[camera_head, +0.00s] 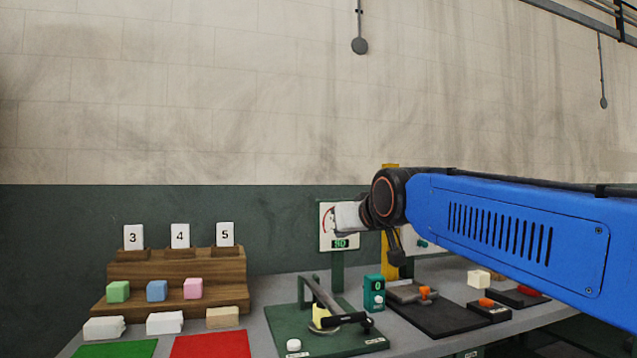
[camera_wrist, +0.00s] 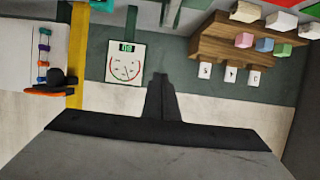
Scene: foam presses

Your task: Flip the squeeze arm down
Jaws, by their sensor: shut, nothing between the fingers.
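The squeeze press stands on a green base plate (camera_head: 365,345) on the bench in the head view. Its squeeze arm (camera_head: 322,294) slopes from the green upright bracket (camera_head: 301,291) toward the front right and ends in a black handle (camera_head: 348,320). A pale yellow piece (camera_head: 320,318) shows beneath the arm; I cannot tell whether they touch. My gripper (camera_wrist: 160,78) is shut and empty in the wrist view, whose picture is upside down. It is apart from the squeeze arm. In the head view my wrist is above and right of the press, before the gauge board (camera_head: 328,235).
A wooden stepped rack (camera_head: 150,271) with coloured blocks and number cards stands left, behind green (camera_head: 115,349) and red (camera_head: 210,345) mats. A green box (camera_head: 374,293) stands right of the press, near a black mat (camera_head: 440,318). A yellow post (camera_wrist: 76,55) stands beside the gauge.

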